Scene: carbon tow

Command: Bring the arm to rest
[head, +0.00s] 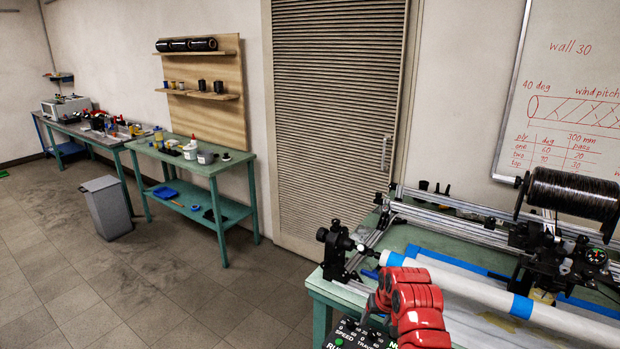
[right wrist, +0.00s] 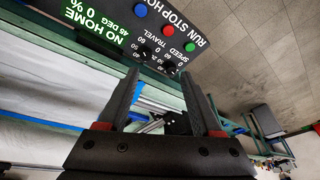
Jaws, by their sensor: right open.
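My right arm, red and segmented, reaches in at the bottom of the head view, in front of the winding machine. My right gripper (right wrist: 160,82) shows in the right wrist view with its two dark fingers apart and nothing between them. Beyond the fingers is the machine's frame. The control panel (right wrist: 150,22) with blue, red and green buttons and dials is at the top of that view; its readout shows "NO HOME", "0 %" and "45 DEG". My left gripper is in neither view.
A white tube (head: 465,283) with blue bands lies along the green machine table (head: 318,283). A black tow spool (head: 572,195) sits on the carriage at right. A bench (head: 237,168) with pots, a grey bin (head: 108,208) and a shutter door (head: 335,110) stand behind.

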